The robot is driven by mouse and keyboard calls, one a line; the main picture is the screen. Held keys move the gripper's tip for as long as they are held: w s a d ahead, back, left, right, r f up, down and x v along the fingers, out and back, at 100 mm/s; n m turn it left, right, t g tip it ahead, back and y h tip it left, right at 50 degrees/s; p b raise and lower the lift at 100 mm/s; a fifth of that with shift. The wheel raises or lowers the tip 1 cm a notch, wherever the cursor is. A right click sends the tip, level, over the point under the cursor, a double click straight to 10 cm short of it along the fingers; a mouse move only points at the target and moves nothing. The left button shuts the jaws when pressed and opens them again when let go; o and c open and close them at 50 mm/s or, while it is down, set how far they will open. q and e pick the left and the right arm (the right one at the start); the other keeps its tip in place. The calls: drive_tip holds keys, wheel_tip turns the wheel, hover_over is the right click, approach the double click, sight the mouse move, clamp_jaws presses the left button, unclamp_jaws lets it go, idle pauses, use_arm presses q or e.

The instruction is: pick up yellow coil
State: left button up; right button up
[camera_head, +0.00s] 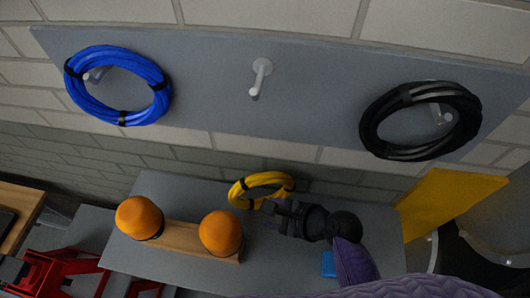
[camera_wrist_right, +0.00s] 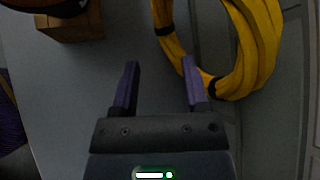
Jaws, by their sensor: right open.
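The yellow coil (camera_head: 243,190) lies on the grey table near its back edge, at the foot of the wall. Black ties bind it. My right gripper (camera_head: 274,207) is at the coil's near right side in the head view. In the right wrist view, the open purple fingers of my right gripper (camera_wrist_right: 160,78) point toward the yellow coil (camera_wrist_right: 262,45), which lies ahead and to the right. The right finger overlaps the coil's lower edge in that picture; I cannot tell whether it touches. Nothing is between the fingers. My left gripper is not in view.
A blue coil (camera_head: 121,113) and a black coil (camera_head: 380,117) hang on pegs on a grey wall panel (camera_head: 220,80); the middle peg (camera_head: 258,80) is bare. A wooden block (camera_head: 180,238) with two orange domes (camera_head: 138,216) stands left on the grey table (camera_head: 290,265). A yellow panel (camera_head: 445,205) stands right.

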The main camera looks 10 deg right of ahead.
sight(250, 205)
drive_tip(key=b+x, duration=0.3)
drive_tip(key=x, duration=0.7)
drive_tip(key=shift+w+d, duration=0.1)
drive_tip(key=shift+w, duration=0.1)
drive_tip(key=shift+r, duration=0.15)
clamp_jaws()
